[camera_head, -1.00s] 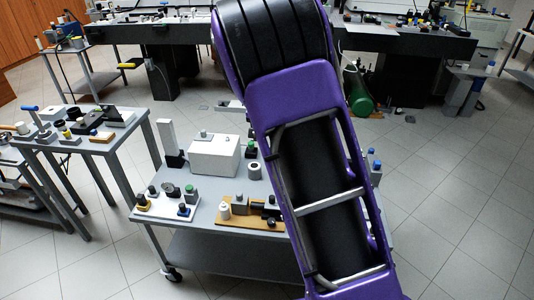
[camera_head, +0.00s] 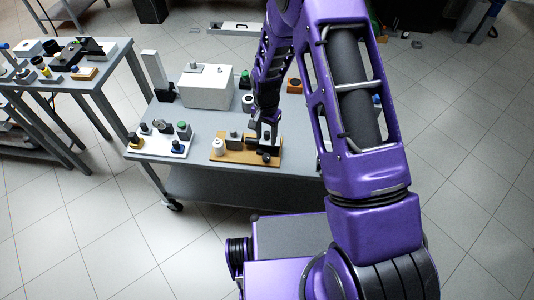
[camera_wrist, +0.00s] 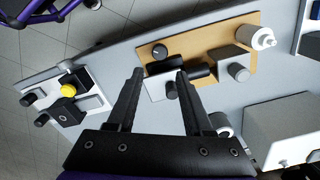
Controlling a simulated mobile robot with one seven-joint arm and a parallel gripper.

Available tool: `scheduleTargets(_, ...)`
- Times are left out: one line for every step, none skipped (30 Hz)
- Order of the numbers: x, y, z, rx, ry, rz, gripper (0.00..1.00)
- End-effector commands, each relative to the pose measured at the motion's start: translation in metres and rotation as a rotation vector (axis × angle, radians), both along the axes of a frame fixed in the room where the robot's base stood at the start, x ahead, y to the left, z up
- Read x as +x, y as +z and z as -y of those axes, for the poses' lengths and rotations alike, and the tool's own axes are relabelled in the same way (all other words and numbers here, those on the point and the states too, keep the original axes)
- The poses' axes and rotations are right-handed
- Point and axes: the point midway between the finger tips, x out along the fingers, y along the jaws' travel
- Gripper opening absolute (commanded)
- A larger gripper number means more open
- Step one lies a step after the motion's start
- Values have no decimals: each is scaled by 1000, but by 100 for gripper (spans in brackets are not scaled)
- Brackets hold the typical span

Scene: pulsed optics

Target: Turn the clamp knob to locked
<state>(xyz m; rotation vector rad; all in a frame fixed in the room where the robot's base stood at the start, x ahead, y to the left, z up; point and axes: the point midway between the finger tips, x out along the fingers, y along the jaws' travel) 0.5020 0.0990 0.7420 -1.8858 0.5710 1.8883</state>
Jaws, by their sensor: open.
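A tan board (camera_head: 232,157) lies on the grey table; it also shows in the wrist view (camera_wrist: 200,47). At its front edge is a black round knob with a pale mark (camera_wrist: 160,52), also in the head view (camera_head: 265,156). Behind it is a pale block with a smaller dark knob (camera_wrist: 171,90). I cannot tell for certain which is the clamp knob. My gripper (camera_wrist: 160,72) is open and points down over the board, fingers spread either side of the pale block in the picture. The round knob is just beyond the fingertips. Contact cannot be told.
Also on the board are a grey block with a knob (camera_wrist: 238,72), a black cylinder (camera_wrist: 200,70) and a white spool (camera_wrist: 263,38). A white box (camera_head: 207,87) stands behind. A white plate with several knobs (camera_head: 160,143) lies to the left. Another plate has a yellow button (camera_wrist: 68,92).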

Motion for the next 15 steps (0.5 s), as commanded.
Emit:
scheduleTargets(-1,-14,0,0,0,-4,51)
scheduleTargets(-1,-20,0,0,-1,-4,51)
scheduleTargets(-1,-29,0,1,-2,-3,51)
scheduleTargets(0,-35,0,0,-2,-2,51)
scheduleTargets(-1,-42,0,0,-1,-4,51)
scheduleTargets(-1,-50,0,0,-1,-2,51)
scheduleTargets(-1,-57,0,0,-1,-2,51)
scheduleTargets(0,-62,0,0,-1,-1,51)
scheduleTargets(-1,-70,0,0,-1,-2,51)
scheduleTargets(-1,-75,0,0,-1,-2,51)
scheduleTargets(-1,-80,0,1,-1,-1,51)
scheduleTargets(0,-85,0,1,-1,-1,51)
scheduleTargets(0,-89,0,1,-1,1,51)
scheduleTargets(0,-92,0,0,-1,0,51)
scheduleTargets(0,-96,0,1,-1,-1,51)
